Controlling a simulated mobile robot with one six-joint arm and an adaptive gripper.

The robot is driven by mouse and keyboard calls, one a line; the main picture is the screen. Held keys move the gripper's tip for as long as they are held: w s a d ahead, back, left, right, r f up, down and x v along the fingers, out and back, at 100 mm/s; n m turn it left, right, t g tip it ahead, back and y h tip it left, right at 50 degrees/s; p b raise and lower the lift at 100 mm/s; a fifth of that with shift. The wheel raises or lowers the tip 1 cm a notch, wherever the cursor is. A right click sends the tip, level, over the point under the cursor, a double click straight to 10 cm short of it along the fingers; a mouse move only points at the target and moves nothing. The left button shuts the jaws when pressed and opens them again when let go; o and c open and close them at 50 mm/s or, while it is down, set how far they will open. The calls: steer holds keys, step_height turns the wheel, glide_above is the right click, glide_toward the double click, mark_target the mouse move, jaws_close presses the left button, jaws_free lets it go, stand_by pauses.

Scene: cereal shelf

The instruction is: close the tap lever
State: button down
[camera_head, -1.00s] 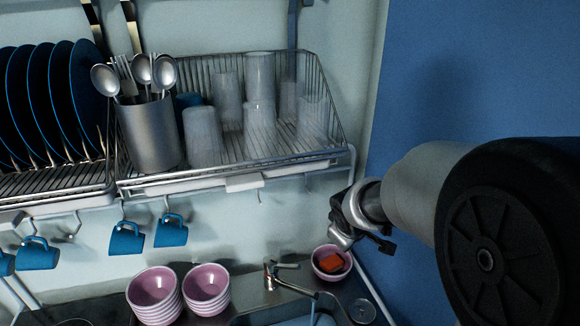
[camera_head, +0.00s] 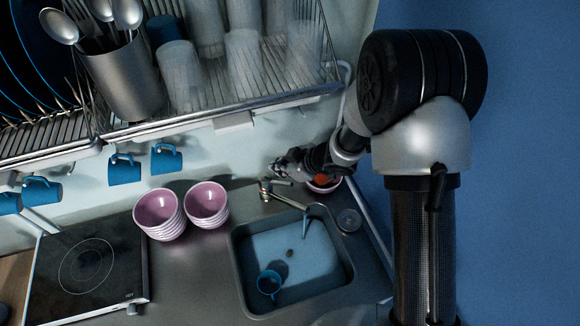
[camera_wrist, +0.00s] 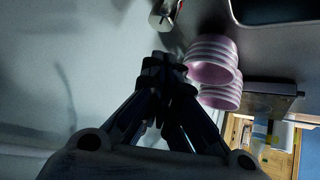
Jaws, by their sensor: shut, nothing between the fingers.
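The metal tap (camera_head: 265,190) stands at the back left corner of the sink, with its spout reaching over the basin. Its short lever (camera_head: 283,183) sticks out to the right from the top of the tap body. My gripper (camera_head: 277,168) is just above and behind the lever, with its fingers together and empty. Whether it touches the lever is unclear. In the wrist view my gripper (camera_wrist: 163,66) has closed fingertips pointing up the picture, and part of the tap (camera_wrist: 165,14) shows beyond them at the top edge.
The sink (camera_head: 238,262) holds a blue mug (camera_head: 269,283). Pink bowl stacks (camera_head: 160,212) stand left of the tap. A pink bowl (camera_head: 322,187) with an orange sponge (camera_head: 321,180) sits under my arm. The dish rack (camera_head: 200,112) and hanging blue mugs (camera_head: 166,159) are above.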

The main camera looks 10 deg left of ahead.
mark_target(283, 185)
steer(key=shift+w+d+f+b, duration=0.1)
steer(key=shift+w+f+b, duration=0.15)
steer(key=shift+f, duration=1.15)
steer(key=shift+w+d+f+b, duration=0.1)
steer(key=shift+w+f, duration=0.1)
steer(key=shift+f, duration=1.15)
steer(key=shift+d, duration=0.1)
